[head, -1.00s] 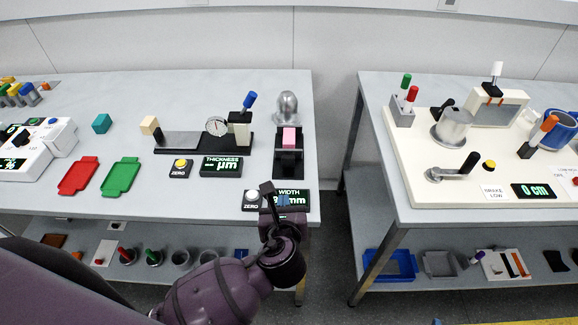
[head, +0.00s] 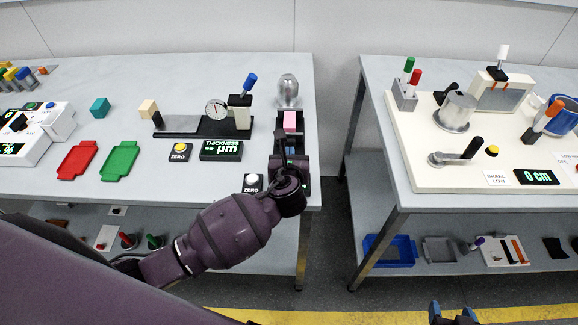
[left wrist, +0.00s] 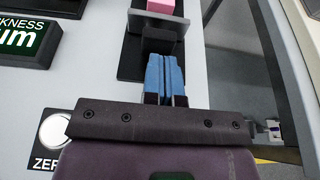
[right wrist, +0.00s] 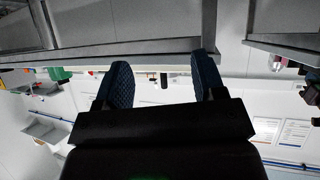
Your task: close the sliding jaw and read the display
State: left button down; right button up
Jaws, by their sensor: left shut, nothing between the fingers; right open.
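The width gauge has a black rail (left wrist: 132,62) with a pink block (head: 290,121) on it. In the left wrist view, the pink block (left wrist: 163,6) is at the top edge, with a grey jaw plate (left wrist: 160,19) just below it and a black sliding block (left wrist: 158,41) below that. My left gripper (head: 291,150) is shut and empty. Its blue fingertips (left wrist: 164,72) are right at the black block's near side; I cannot tell if they touch. The width display is hidden behind my left gripper. My right gripper (head: 455,316) is open and empty, low in the head view.
A white zero button (head: 253,181) sits left of my left wrist. The thickness gauge, with its display (head: 221,149), stands further left. A silver knob-shaped object (head: 288,91) stands behind the pink block. A gap separates this table from the right one (head: 415,204).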

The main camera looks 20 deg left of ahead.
aim_at(290, 143)
pick_arm(q)
jog(key=shift+w+a, duration=0.2)
jog(key=shift+w, duration=0.6)
pick_arm(e)
jog(key=shift+s+d+f, duration=0.1)
jog(key=shift+s+f, duration=0.1)
jog(key=shift+s, duration=0.2)
jog(key=shift+w+r, duration=0.1)
pick_arm(q)
jog(key=shift+w+a+r, duration=0.1)
jog(key=shift+w+r, duration=0.05)
jog(key=shift+w, duration=0.2)
jog(key=shift+w+a+p, duration=0.2)
jog(key=shift+w+p, duration=0.45)
jog(key=shift+w, duration=0.1)
pick_arm(e)
jog(key=shift+w+r, duration=0.25)
jog(key=shift+r, duration=0.25)
jog(key=shift+w+r, duration=0.25)
jog(key=shift+r, duration=0.25)
jog(key=shift+s+f, duration=0.1)
jog(key=shift+s, duration=0.05)
